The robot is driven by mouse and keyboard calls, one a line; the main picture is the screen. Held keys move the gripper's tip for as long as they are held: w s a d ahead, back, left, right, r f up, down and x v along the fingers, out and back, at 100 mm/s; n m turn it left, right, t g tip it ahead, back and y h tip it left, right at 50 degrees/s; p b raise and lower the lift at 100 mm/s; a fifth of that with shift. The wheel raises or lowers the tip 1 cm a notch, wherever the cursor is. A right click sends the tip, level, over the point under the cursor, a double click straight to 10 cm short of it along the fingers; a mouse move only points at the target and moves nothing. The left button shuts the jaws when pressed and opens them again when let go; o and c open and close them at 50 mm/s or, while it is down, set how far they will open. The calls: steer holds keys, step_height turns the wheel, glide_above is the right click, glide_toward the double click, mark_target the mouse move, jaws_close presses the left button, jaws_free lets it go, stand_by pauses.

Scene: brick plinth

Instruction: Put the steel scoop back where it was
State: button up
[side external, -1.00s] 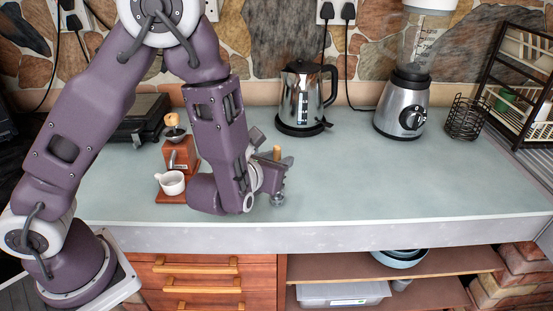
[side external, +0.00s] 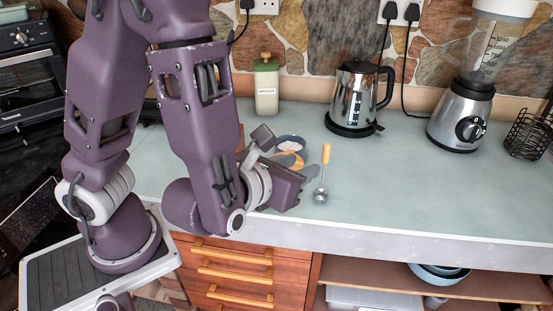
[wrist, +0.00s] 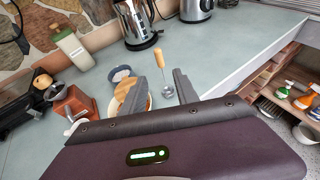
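The steel scoop (side external: 320,196) has a wooden handle and a round steel bowl. It appears to lie on the counter just right of my gripper (side external: 290,160), handle toward the wall. The wrist view shows the scoop (wrist: 162,65) ahead of and between my gripper's two dark fingers (wrist: 157,92), which are spread apart, with a gap to either side of it. Behind the fingers is a blue-grey bowl with pale contents (side external: 291,142), beside an orange-brown flat item (side external: 288,160) partly hidden by my gripper.
A cream canister with a green lid (side external: 266,88) stands by the wall. The kettle (side external: 358,95) and blender (side external: 463,115) stand behind to the right. The coffee grinder (wrist: 75,103) is left in the wrist view. The counter right of the scoop is clear.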

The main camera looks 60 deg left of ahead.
steer(key=s+a+r+n+g+y, duration=0.3)
steer(key=s+a+n+g+y, duration=0.35)
steer(key=s+a+n, duration=0.65)
steer(key=s+d+n+g+h, duration=0.35)
steer(key=n+h, duration=0.35)
steer(key=n, duration=0.6)
steer(key=d+r+n+t+h, duration=0.2)
steer(key=d+r+n+h, duration=0.1)
steer(key=d+r+n, duration=0.1)
steer(key=shift+w+d+r+n+t+h, duration=0.3)
steer(key=shift+r+n+t+h, duration=0.15)
steer(key=shift+n, duration=0.75)
